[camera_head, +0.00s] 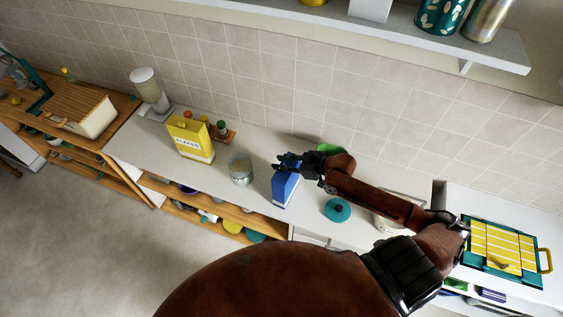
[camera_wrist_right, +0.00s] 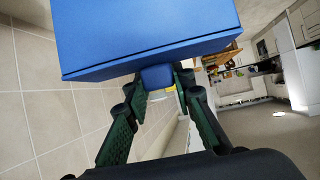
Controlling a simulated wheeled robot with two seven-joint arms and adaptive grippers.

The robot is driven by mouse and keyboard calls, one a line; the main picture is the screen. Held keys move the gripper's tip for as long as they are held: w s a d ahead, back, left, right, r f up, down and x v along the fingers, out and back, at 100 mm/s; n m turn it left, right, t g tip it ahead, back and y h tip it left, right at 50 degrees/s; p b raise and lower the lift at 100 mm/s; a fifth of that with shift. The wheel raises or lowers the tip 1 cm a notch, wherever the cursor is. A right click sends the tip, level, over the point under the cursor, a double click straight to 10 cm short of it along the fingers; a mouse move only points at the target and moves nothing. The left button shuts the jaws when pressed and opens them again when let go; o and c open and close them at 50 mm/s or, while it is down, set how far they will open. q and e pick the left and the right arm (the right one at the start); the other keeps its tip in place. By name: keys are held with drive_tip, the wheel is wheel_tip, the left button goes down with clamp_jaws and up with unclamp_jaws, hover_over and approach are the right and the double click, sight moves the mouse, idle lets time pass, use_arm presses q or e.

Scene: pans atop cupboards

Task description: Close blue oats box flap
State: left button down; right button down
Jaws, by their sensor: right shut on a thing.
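The blue oats box (camera_head: 285,188) stands upright on the counter near the middle of the head view. My right gripper (camera_head: 288,160) reaches in from the right and is at the top of the box, covering part of it. In the right wrist view the blue box (camera_wrist_right: 145,28) fills the upper part. A small blue flap (camera_wrist_right: 157,77) sits between the fingertips, and the right gripper is shut on it. The exact angle of the flap is hard to tell. My left gripper is not in view.
A yellow flakes box (camera_head: 191,138) and a glass jar (camera_head: 240,169) stand left of the blue box. A teal lid (camera_head: 337,210) lies to its right and a green item (camera_head: 329,149) behind. The tiled wall (camera_head: 260,85) is behind the counter.

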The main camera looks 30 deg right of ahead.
drive_tip(key=c, duration=1.6)
unclamp_jaws()
drive_tip(key=v, duration=1.2)
drive_tip(key=shift+d, duration=0.1)
